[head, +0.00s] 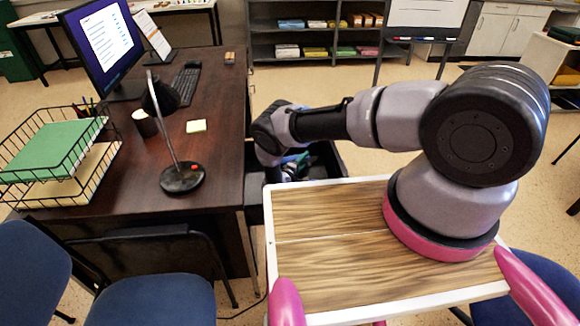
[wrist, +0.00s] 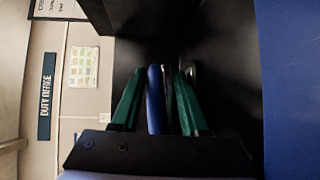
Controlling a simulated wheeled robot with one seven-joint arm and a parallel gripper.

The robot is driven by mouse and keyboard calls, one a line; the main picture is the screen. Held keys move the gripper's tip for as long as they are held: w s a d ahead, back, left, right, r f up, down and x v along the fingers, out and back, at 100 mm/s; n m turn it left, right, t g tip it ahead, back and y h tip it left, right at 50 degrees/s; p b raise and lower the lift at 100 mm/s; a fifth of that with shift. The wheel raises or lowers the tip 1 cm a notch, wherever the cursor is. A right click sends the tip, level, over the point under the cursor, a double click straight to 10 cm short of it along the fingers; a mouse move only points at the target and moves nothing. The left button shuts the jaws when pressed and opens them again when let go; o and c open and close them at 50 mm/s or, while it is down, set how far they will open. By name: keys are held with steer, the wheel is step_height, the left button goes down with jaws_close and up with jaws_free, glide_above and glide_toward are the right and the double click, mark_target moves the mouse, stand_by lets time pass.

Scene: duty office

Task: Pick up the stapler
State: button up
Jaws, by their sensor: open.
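In the wrist view, a narrow blue thing, seemingly the stapler (wrist: 155,98), stands between the two green fingers of my gripper (wrist: 156,108). The fingers are open, one on each side of it, with a small gap showing on either side. Its lower end is hidden behind the dark gripper body. In the head view, my gripper (head: 293,164) is low beside the desk's right side, inside a dark open drawer (head: 326,160). My arm hides much of it there, and the stapler cannot be made out clearly.
Dark drawer walls (wrist: 225,70) stand close around my fingers. A small metallic round thing (wrist: 193,72) shows beside the right finger. The desk (head: 222,115) holds a lamp (head: 182,178), a keyboard (head: 184,86), a monitor (head: 100,45) and a wire tray (head: 95,172). Blue chairs (head: 155,300) stand in front.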

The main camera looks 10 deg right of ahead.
steer(key=shift+x, duration=1.2)
jaws_close()
